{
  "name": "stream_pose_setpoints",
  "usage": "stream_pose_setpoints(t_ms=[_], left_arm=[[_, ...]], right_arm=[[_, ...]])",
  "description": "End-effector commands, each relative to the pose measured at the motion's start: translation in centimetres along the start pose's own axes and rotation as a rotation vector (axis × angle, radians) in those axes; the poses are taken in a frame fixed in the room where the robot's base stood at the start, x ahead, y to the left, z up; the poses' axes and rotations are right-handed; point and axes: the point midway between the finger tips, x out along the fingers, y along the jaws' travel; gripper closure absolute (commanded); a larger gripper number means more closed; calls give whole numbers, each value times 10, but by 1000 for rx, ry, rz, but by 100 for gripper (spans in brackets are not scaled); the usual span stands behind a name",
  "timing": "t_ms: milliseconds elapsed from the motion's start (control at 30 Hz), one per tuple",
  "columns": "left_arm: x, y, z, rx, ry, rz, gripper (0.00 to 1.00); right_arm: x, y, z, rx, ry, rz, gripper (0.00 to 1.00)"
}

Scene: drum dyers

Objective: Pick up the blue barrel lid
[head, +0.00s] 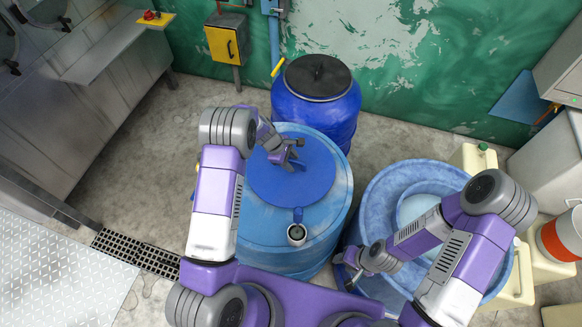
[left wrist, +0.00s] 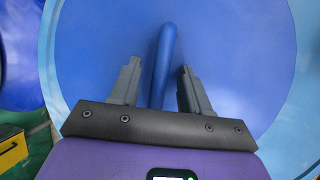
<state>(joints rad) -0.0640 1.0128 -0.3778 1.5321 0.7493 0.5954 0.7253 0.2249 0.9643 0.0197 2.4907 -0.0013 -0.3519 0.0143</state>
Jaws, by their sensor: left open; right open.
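The blue barrel lid (head: 312,183) is a darker blue disc lying on top of the large light-blue barrel (head: 333,224). My left gripper (head: 292,160) is over the lid, open. In the left wrist view, the lid (left wrist: 228,60) fills most of the picture, and a raised blue handle bar (left wrist: 164,62) runs between the two open fingers (left wrist: 156,85). I cannot tell whether the fingers touch the bar. My right gripper (head: 350,278) is open and empty near the left rim of the open blue tub.
A dark-blue drum with a black lid (head: 318,76) stands behind the barrel. The open blue tub (head: 382,195) stands to the right, with pale canisters (head: 474,158) beside it. A grey-rimmed spout (head: 297,233) sits on the barrel's front. A floor drain (head: 135,252) lies at left.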

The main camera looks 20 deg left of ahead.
Motion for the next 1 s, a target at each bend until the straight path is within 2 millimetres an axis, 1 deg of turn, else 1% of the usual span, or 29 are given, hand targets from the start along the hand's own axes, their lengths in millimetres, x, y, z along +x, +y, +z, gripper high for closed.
stream_pose_setpoints(t_ms=[167,267,400,467,500,867,1000], left_arm=[[0,0,0,0,0,1,53],[0,0,0,0,0,1,67],[0,0,0,0,0,1,89],[0,0,0,0,0,1,98],[0,0,0,0,0,1,100],[-1,1,0,1,0,2,100],[-6,3,3,1,-1,3,100]], right_arm=[[0,0,0,0,0,0,58],[0,0,0,0,0,0,58],[0,0,0,0,0,0,58],[0,0,0,0,0,0,58],[0,0,0,0,0,0,58],[0,0,0,0,0,0,58],[0,0,0,0,0,0,58]])
